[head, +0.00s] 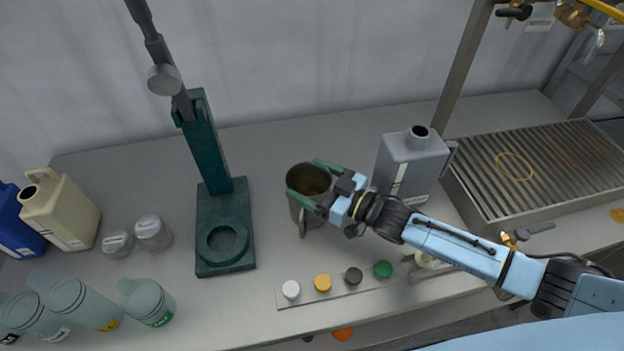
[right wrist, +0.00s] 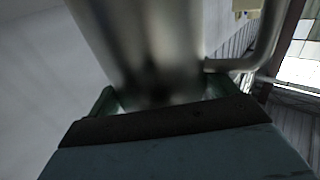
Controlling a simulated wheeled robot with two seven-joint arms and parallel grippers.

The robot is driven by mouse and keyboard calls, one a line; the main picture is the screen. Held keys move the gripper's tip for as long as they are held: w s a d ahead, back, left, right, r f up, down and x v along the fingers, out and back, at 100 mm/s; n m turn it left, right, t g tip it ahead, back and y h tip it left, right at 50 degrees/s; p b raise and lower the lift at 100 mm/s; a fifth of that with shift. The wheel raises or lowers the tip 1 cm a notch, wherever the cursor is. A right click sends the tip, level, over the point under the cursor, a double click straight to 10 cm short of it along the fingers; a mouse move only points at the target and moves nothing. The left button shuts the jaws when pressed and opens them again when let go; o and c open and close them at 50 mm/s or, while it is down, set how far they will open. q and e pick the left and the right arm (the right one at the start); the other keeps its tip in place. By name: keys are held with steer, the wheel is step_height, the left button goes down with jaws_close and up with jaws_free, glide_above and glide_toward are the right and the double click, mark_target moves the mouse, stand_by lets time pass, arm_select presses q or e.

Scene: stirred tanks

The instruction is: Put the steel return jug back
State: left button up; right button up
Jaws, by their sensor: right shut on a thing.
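The steel return jug (head: 303,213) is a dark metal cup with a handle at its front, seen from above in the head view. My right gripper (head: 321,186) is shut on the jug, with its green fingers on either side of the body near the rim. In the right wrist view the jug (right wrist: 140,45) fills the middle, blurred, with its handle to the right. The jug looks upright; I cannot tell whether its base touches the bench. My left gripper is not in view.
A dark green stand (head: 226,262) with a round recess is left of the jug. A grey jerrycan (head: 408,165) is close behind my right gripper. A strip of coloured buttons (head: 337,287) lies in front. Bottles stand at left; a ribbed drain tray (head: 540,170) is at right.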

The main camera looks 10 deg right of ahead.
mark_target(328, 188)
steer(key=o, duration=1.3)
steer(key=shift+f, duration=0.15)
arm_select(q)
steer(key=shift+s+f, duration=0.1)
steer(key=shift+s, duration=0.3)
arm_select(e)
steer(key=shift+o, duration=1.4)
steer(key=shift+r, duration=0.35)
steer(key=v, duration=0.7)
steer(key=shift+s+d, duration=0.2)
steer(key=shift+s, duration=0.05)
